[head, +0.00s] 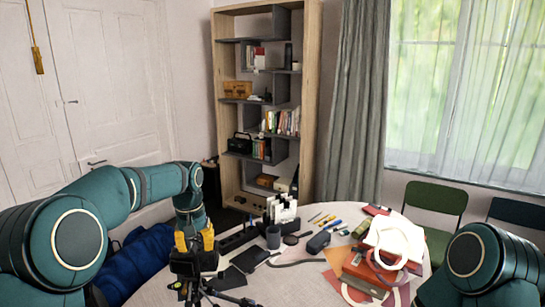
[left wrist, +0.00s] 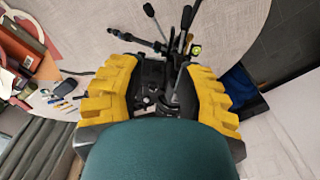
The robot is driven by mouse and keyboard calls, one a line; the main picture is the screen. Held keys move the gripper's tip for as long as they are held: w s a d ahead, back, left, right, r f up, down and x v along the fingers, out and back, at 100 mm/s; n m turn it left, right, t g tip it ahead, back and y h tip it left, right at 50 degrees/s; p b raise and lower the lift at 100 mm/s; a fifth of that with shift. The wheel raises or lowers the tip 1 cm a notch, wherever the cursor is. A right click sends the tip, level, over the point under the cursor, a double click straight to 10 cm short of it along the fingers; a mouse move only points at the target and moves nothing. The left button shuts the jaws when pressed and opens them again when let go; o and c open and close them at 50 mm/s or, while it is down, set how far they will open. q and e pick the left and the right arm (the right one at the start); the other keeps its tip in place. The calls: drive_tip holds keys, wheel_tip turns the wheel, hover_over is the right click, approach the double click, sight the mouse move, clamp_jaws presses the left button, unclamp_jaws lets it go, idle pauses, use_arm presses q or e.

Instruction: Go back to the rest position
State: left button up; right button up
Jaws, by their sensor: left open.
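My left gripper (head: 194,240), with yellow fingers, points down at the left front of the round table (head: 150,294). A black tripod (head: 207,290) stands just below it, partly covered by the gripper. In the left wrist view the fingers (left wrist: 160,72) are spread apart, with the tripod's dark head (left wrist: 155,97) between and beyond them and its legs (left wrist: 178,45) reaching past the fingertips. I cannot tell whether a finger touches it. My right arm shows at the lower right of the head view; its gripper is out of the picture.
A black organiser with white cards (head: 282,212), a grey cup (head: 273,237), a dark notebook (head: 250,258) and a dark case (head: 318,242) lie near the left gripper. Books and a white ring (head: 395,240) crowd the right side. Chairs (head: 436,205) stand behind; blue bags (head: 145,258) lie left.

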use_arm(q)
drive_tip(key=shift+m+h, duration=0.3)
drive_tip(key=shift+h, duration=0.5)
drive_tip(key=d+f+b, duration=0.1)
drive_tip(key=f, duration=0.5)
drive_tip(key=s+d+f, duration=0.1)
drive_tip(key=f, duration=0.6)
drive_tip(key=s+d+f+b, duration=0.1)
drive_tip(key=d+f, duration=0.1)
drive_tip(key=f, duration=0.4)
drive_tip(key=shift+s+d+f+b, duration=0.1)
drive_tip(key=shift+s+f+b, duration=0.15)
drive_tip(key=shift+b, duration=0.1)
drive_tip(key=s+d+f+t+h+b, duration=0.1)
drive_tip(key=s+d+f+b, duration=0.1)
drive_tip(key=s+f, duration=0.8)
drive_tip(key=s+d+f+n+h+b, duration=0.1)
drive_tip(key=s+d+f+b, duration=0.2)
drive_tip(key=s+f, duration=0.7)
drive_tip(key=s, duration=0.3)
drive_tip(key=shift+s+f+t, duration=0.25)
drive_tip(key=shift+t, duration=0.15)
use_arm(e)
wheel_tip(320, 180, down, 10)
drive_tip(key=shift+w+a, duration=0.25)
drive_tip(key=shift+w, duration=0.1)
use_arm(q)
drive_tip(key=shift+d, duration=0.1)
use_arm(e)
drive_tip(key=shift+r, duration=0.1)
